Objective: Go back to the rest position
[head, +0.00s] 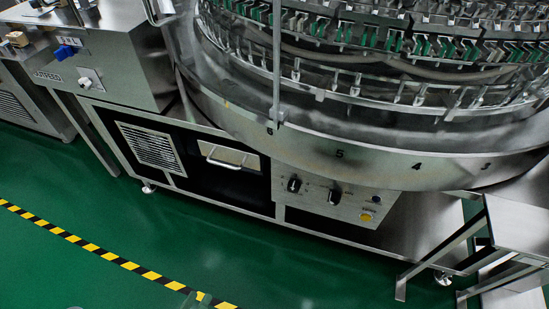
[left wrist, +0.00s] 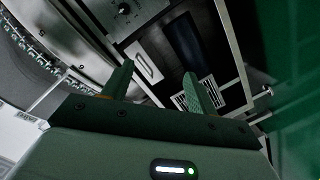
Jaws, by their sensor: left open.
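My left gripper (left wrist: 158,70) shows in the left wrist view, with its two dark green fingers apart and nothing between them. The rotary washer fills the upper right of the head view, with its round steel rim (head: 340,160) marked with numbers. Beyond my left fingers, the left wrist view shows the washer's dark cabinet front (left wrist: 180,40), apart from them. At the bottom edge of the head view, only a small, unclear greenish shape shows over the floor stripe. My right gripper is in neither view.
A control panel (head: 335,200) with knobs and a yellow button sits below the rim. Left of it are a drawer handle (head: 226,158) and a vent grille (head: 152,149). A steel frame (head: 500,235) stands at right. Green floor (head: 190,240) with a yellow-black stripe (head: 100,252) is open in front.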

